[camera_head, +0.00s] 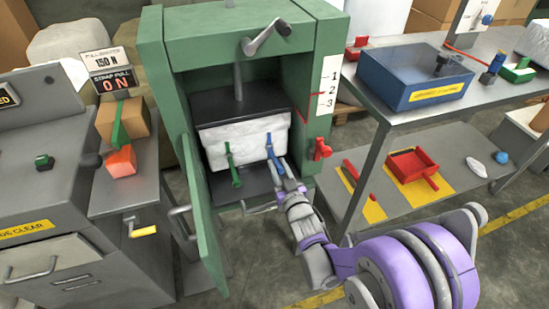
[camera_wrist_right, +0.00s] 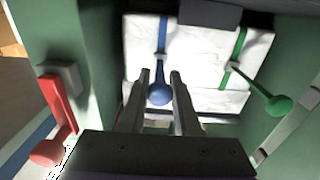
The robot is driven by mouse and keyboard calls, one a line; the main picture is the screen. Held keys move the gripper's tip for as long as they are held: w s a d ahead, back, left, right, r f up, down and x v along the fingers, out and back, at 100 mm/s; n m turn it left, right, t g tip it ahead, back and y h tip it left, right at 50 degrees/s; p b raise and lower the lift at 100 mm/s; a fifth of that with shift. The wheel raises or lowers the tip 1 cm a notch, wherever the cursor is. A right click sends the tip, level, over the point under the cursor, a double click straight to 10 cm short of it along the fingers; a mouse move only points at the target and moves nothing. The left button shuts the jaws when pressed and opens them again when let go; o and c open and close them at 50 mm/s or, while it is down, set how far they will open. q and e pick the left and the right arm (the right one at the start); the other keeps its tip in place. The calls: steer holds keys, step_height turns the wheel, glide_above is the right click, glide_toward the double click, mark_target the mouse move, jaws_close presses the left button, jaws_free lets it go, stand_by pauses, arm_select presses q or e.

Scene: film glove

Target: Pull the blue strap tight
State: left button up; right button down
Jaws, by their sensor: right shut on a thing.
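A white wrapped bale (camera_head: 243,143) sits inside the green press (camera_head: 150,70), under its dark plate. The blue strap (camera_head: 270,148) runs down the bale's front face on the right in the head view; in the wrist view the strap (camera_wrist_right: 163,35) ends in a blue ball (camera_wrist_right: 160,94). My right gripper (camera_head: 281,178) reaches into the press from the front. In the wrist view its fingers (camera_wrist_right: 160,76) are on either side of the strap's end, just above the ball, with little gap. My left gripper is not in view.
A green strap (camera_head: 231,162) with a ball end hangs beside the blue one. The press door (camera_head: 205,225) stands open at the left. A red lever (camera_head: 322,149) sticks out at the right.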

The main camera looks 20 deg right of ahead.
steer(key=shift+s, duration=0.35)
steer(key=c, duration=0.6)
jaws_free()
steer(key=s, duration=1)
steer(key=shift+s+d+p, duration=0.2)
steer(key=shift+s+p, duration=0.1)
steer(key=shift+s, duration=0.05)
